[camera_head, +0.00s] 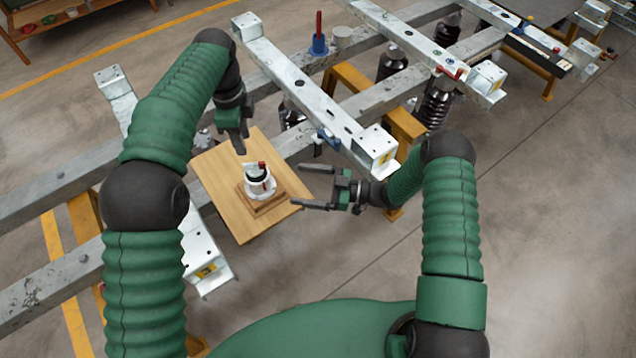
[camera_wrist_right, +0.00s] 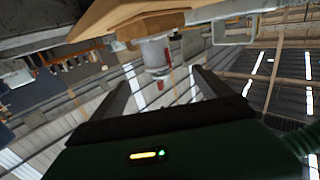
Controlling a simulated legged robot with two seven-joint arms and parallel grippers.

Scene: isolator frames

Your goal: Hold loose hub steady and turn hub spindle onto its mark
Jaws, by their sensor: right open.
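The hub (camera_head: 259,189) is a short white cylinder with a dark band, standing upright on a small wooden block (camera_head: 275,203) on a wooden board (camera_head: 222,170). The spindle (camera_head: 261,168) on its top shows a red part. My left gripper (camera_head: 239,148) points down above and behind the hub, apart from it; its finger gap cannot be made out. My right gripper (camera_head: 302,186) is open and empty to the right of the hub, with its fingers pointing at it. In the right wrist view the hub (camera_wrist_right: 153,54) appears upside down beyond the two spread fingers.
Long grey steel beams (camera_head: 310,90) and dark coil springs (camera_head: 436,103) lie behind the board. A white beam end (camera_head: 376,148) stands close behind my right gripper. A blue holder with a red handle (camera_head: 319,42) sits farther back. The floor at front right is clear.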

